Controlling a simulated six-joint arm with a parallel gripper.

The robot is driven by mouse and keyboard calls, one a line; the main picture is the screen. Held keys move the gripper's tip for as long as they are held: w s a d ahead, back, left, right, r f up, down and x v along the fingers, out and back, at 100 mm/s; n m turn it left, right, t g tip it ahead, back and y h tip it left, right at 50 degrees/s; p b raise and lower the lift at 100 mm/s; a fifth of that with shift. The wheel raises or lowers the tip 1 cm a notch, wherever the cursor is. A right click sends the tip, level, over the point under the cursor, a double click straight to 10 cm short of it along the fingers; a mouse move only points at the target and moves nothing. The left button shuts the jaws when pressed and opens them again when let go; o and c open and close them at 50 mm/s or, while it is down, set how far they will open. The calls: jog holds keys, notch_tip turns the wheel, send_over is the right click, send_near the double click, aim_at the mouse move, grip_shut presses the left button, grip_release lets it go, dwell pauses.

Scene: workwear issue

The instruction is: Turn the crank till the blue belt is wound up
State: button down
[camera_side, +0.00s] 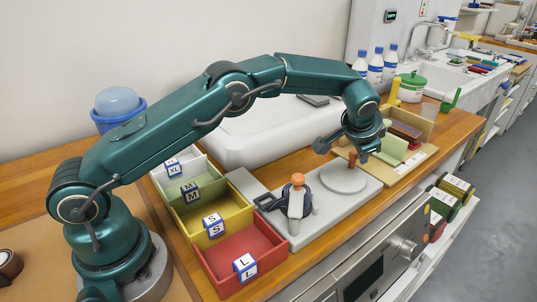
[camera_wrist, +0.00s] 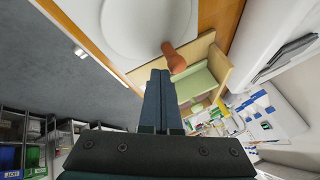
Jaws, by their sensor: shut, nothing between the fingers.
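A pale round crank disc (camera_side: 343,180) with an upright red-brown handle (camera_side: 352,160) sits on a grey base plate. The handle (camera_wrist: 175,58) and disc (camera_wrist: 145,25) also show in the wrist view. On the same plate, the dark blue belt (camera_side: 268,202) lies around an upright post with an orange top (camera_side: 297,180); a grey part hides some of it. My gripper (camera_side: 364,158) is shut and empty, just right of the handle. In the wrist view its fingertips (camera_wrist: 160,72) lie close to the handle; I cannot tell whether they touch.
Colored bins labelled by size, including a red bin (camera_side: 240,262), stand left of the plate. A wooden tray (camera_side: 408,165) with green and brown pieces stands close on the right. Bottles (camera_side: 375,66) and a sink (camera_side: 455,80) are behind. The counter's front edge is near.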

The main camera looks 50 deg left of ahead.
jog(key=shift+w+a, duration=0.25)
jog(key=shift+a, duration=0.35)
jog(key=shift+a, duration=0.1)
dwell(1.2)
jog(key=shift+v, duration=2.3)
notch_tip(320, 180, up, 11)
jog(key=n+t, duration=0.1)
send_over(350, 178)
jog(key=s+a, duration=0.3)
jog(key=s+a+r+n, duration=0.15)
jog(key=s+r, duration=0.35)
jog(key=s, duration=0.5)
jog(key=s+d+f+n+g+h, duration=0.1)
jog(key=s+f, duration=0.4)
jog(key=s, duration=0.4)
jog(key=s+f+n+g+h, duration=0.1)
jog(key=s+f, duration=0.4)
jog(key=s, duration=0.5)
jog(key=shift+d+f, duration=0.35)
jog(key=shift+f, duration=0.05)
